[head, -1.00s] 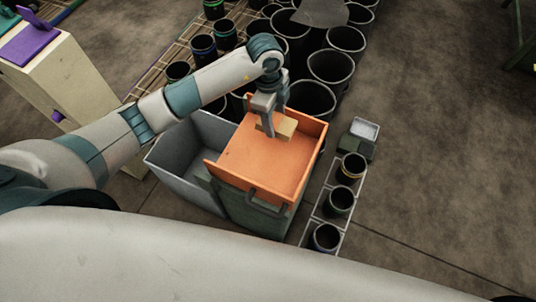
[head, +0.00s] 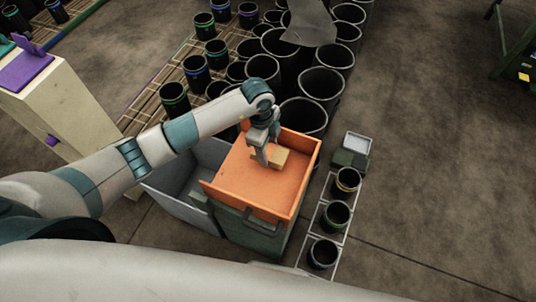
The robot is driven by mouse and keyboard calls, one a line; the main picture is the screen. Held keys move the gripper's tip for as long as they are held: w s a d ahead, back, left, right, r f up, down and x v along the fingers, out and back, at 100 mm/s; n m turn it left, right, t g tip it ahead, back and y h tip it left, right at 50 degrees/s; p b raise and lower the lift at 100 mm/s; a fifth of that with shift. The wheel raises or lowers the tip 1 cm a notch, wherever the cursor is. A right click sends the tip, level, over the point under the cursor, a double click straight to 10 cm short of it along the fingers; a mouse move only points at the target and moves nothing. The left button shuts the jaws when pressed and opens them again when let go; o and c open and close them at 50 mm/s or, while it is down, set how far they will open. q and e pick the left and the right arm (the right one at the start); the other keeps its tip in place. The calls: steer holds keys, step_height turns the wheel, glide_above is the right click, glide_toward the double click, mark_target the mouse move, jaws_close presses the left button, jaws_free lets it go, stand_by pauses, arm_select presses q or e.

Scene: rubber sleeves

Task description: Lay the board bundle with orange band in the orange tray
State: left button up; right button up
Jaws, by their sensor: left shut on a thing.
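The orange tray (head: 243,184) sits on top of a dark green-grey box with a handle. My left gripper (head: 266,158) is over the tray, pointing down, and is shut on a small tan board bundle (head: 280,157). The bundle is inside the outline of the tray, near its back right part. I cannot tell whether it touches the tray floor. An orange band on the bundle cannot be made out. My right gripper is not in view.
A grey open bin (head: 184,180) stands left of the tray. Several black sleeves crowd behind it. A white rack (head: 335,222) with black cups stands at the right, near a small grey container (head: 357,143). Bare floor lies further right.

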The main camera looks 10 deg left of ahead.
mark_target(267, 150)
arm_select(q)
steer(key=shift+f, duration=0.1)
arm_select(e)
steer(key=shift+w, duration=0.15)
arm_select(q)
steer(key=shift+f, duration=0.3)
step_height(267, 150, down, 3)
steer(key=shift+r+p, duration=0.2)
steer(key=shift+p, duration=0.1)
steer(key=shift+f, duration=0.15)
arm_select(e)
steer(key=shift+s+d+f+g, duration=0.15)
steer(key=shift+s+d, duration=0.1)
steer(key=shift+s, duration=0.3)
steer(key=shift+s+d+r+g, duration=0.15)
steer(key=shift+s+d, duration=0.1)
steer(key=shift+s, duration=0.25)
arm_select(q)
steer(key=shift+f, duration=0.1)
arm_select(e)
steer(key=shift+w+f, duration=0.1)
arm_select(q)
steer(key=o, duration=1.1)
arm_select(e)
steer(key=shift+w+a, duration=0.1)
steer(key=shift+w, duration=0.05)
